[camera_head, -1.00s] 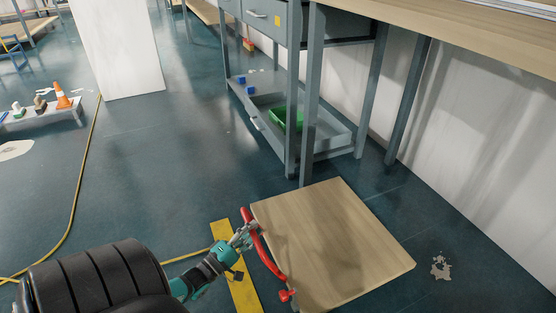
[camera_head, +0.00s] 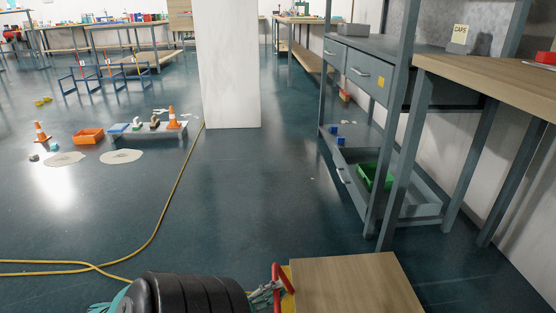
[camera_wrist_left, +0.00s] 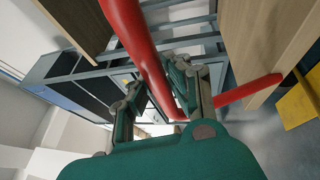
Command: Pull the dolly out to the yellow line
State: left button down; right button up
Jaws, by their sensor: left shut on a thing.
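The dolly is a flat light-wood board (camera_head: 350,283) with a red bar handle (camera_head: 276,285) on its left edge, at the bottom of the head view. My left gripper (camera_head: 272,289) is at this handle and shut on it. In the left wrist view the red handle (camera_wrist_left: 140,45) passes between the fingers of my left gripper (camera_wrist_left: 160,88). A small piece of the yellow line (camera_head: 287,273) shows between the handle and the board's left edge; the rest is hidden. A yellow patch (camera_wrist_left: 299,104) also shows beside the board in the left wrist view. My right gripper is out of view.
A grey shelf unit (camera_head: 375,120) and a wood-topped bench (camera_head: 490,82) stand behind and right of the dolly. A yellow hose (camera_head: 160,215) lies on the floor at left. A white pillar (camera_head: 231,65) stands farther back. The middle floor is clear.

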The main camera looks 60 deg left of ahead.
pick_arm(q)
jog(key=c, duration=1.2)
grip_release()
jog(key=shift+s, duration=0.15)
jog(key=s+f, duration=0.2)
jog(key=s, duration=0.9)
jog(key=shift+s, duration=0.35)
